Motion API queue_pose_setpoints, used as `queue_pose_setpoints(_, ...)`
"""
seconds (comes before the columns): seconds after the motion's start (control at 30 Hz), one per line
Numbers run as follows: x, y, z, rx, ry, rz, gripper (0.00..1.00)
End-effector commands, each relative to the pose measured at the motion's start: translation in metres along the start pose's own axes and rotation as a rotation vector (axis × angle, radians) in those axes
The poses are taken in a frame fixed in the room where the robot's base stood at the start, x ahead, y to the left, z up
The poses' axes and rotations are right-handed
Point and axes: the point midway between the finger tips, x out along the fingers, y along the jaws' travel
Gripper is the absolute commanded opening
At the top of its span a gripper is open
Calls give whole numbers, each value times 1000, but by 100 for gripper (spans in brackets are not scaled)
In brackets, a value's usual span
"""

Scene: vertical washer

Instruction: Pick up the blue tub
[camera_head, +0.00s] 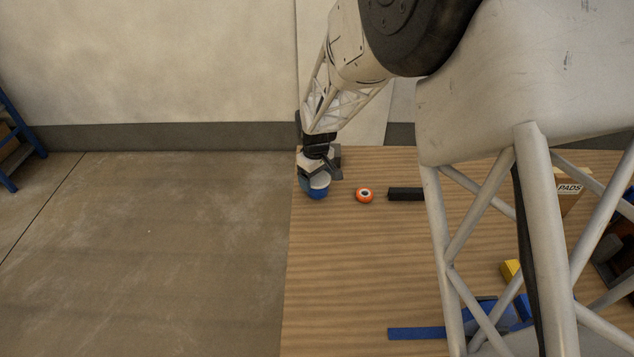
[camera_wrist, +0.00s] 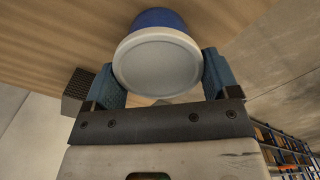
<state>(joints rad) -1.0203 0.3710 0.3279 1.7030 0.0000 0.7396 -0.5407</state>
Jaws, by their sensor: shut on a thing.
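The blue tub (camera_head: 319,191) has a white lid and is at the far left corner of the wooden table in the head view. It also shows large in the wrist view (camera_wrist: 158,20), with its pale round lid facing the camera. My gripper (camera_head: 322,178) is over the tub from above. In the wrist view my gripper (camera_wrist: 163,75) has one blue-padded finger on each side of the tub and is shut on it. I cannot tell whether the tub's base touches the table.
An orange ring-like object (camera_head: 364,195) lies just right of the tub, with a black bar (camera_head: 406,194) beyond it. A blue tool (camera_head: 417,333), a yellow piece (camera_head: 510,270) and a box marked PADS (camera_head: 569,188) are further right. The table's left edge is close to the tub.

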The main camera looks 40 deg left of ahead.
Motion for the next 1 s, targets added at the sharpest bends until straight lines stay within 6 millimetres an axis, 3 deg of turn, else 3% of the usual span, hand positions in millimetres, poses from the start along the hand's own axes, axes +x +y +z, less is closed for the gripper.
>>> queue_pose_setpoints(0.27, -6, 0, 0, 0, 2, 1, 55)
queue_pose_setpoints(0.57, -38, 0, 0, 0, 2, 1, 55)
queue_pose_setpoints(1.0, -42, -35, 55, 0, 1, 0, 55)
